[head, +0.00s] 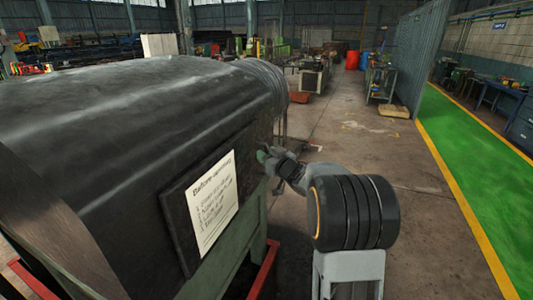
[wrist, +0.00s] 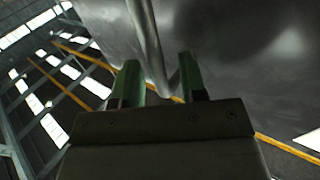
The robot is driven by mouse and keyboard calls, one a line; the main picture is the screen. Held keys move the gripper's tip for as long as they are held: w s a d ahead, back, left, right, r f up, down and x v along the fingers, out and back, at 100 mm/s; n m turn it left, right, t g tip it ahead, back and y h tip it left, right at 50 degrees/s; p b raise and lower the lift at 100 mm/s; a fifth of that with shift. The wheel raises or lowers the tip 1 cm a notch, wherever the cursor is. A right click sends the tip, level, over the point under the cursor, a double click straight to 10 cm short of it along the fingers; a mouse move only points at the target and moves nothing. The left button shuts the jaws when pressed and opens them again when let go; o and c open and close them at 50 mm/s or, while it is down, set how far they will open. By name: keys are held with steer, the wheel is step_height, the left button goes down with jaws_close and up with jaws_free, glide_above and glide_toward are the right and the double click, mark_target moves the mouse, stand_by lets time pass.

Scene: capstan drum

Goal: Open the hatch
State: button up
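A large black drum (head: 130,110) fills the left of the head view. A dark flat panel (head: 178,232) with a printed paper sheet (head: 213,200) is on its near side; I cannot tell if this panel is the hatch. My gripper (head: 263,156) is close to the drum's side, to the right of the sheet. In the wrist view its two green fingers (wrist: 160,78) stand apart. A grey rounded bar (wrist: 149,45) shows between the fingers against a dark surface (wrist: 240,70). I cannot tell whether the fingers touch the bar.
A green frame (head: 240,245) with red rails (head: 264,272) stands below the drum. Concrete floor (head: 340,135) is open to the right. A green walkway (head: 480,150) with yellow edges runs beside a grey partition (head: 411,62). Shelving (head: 380,83) and a red barrel (head: 352,60) are farther back.

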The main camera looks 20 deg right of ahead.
steer(key=shift+w, duration=0.35)
jaws_close()
stand_by(0.4)
